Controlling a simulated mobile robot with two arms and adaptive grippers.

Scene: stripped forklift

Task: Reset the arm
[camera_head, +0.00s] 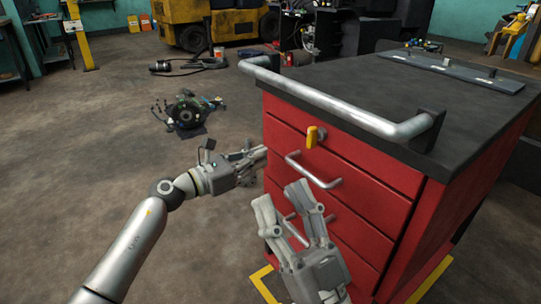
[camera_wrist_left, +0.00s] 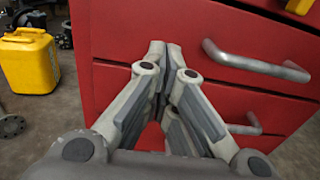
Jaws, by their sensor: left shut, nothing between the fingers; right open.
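My left gripper (camera_head: 258,158) is shut and empty, in front of the upper left part of the red cabinet's drawer fronts. In the left wrist view its fingertips (camera_wrist_left: 166,48) meet in front of the red cabinet (camera_wrist_left: 125,25), left of a drawer handle (camera_wrist_left: 255,62); I cannot tell if they touch the cabinet. My right gripper (camera_head: 290,192) is open and empty, lower down in front of the drawers. It partly hides a lower drawer handle. The red cabinet (camera_head: 385,185) has a dark top, and its drawers look closed.
A metal push bar (camera_head: 340,108) juts out from the cabinet top, and a yellow key-like piece (camera_head: 312,137) sits on the top drawer. A dark machine part (camera_head: 186,112) lies on the floor. A yellow can (camera_wrist_left: 28,62) stands left in the wrist view. The floor at left is mostly clear.

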